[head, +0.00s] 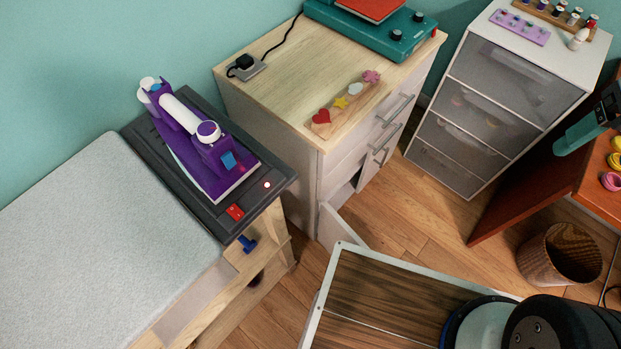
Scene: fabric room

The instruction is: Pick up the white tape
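I cannot make out a white tape in the head view. Small yellow (614,160) and pink (611,181) round items lie on the orange-brown table at the right edge. They may be rolls of tape, but they are cut off by the frame.
An ironing board (80,230) with a purple iron (200,140) stands left. A wooden-topped cabinet (290,75) has a door ajar. A drawer unit (490,110), a basket (535,262) and a white-rimmed wooden surface (385,290) surround a clear floor strip (420,225).

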